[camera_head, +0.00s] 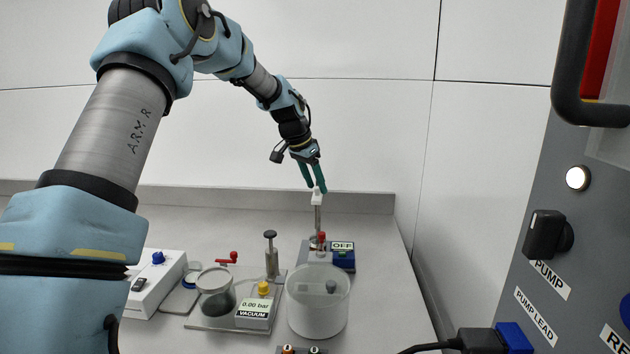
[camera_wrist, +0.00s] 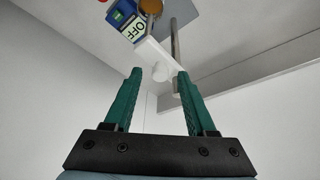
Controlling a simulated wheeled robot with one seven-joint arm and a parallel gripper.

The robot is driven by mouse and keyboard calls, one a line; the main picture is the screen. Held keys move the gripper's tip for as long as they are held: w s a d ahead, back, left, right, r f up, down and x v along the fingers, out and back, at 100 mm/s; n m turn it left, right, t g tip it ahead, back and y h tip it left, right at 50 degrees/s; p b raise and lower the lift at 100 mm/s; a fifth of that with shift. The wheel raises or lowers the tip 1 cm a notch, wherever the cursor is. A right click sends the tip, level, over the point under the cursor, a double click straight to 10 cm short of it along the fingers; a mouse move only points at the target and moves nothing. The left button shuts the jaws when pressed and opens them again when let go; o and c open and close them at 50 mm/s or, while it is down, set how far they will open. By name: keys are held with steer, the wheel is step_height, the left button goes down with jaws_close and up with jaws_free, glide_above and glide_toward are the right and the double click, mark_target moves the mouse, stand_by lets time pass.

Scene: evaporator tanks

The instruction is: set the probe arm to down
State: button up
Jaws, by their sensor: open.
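What looks like the probe arm (camera_head: 317,198) is a white piece at the top of an upright metal post behind the clear round tank. In the wrist view the white arm (camera_wrist: 152,52) ends in a small rounded white part close to the fingertips. My gripper (camera_head: 315,190) reaches down from above with its green fingers at the white piece. In the wrist view the gripper (camera_wrist: 159,76) is open, with the white part showing in line with the gap. I cannot tell whether the fingers touch it. A blue box with an OFF display (camera_head: 342,246) stands at the post's foot.
The clear tank (camera_head: 318,305) stands in front of the post. To its left are a vacuum gauge (camera_head: 254,310), a grey-filled jar (camera_head: 215,292) and a white box (camera_head: 155,285). A grey control panel (camera_head: 560,200) stands close at right. The back wall is bare.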

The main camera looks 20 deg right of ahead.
jaws_close()
stand_by(0.4)
stand_by(1.0)
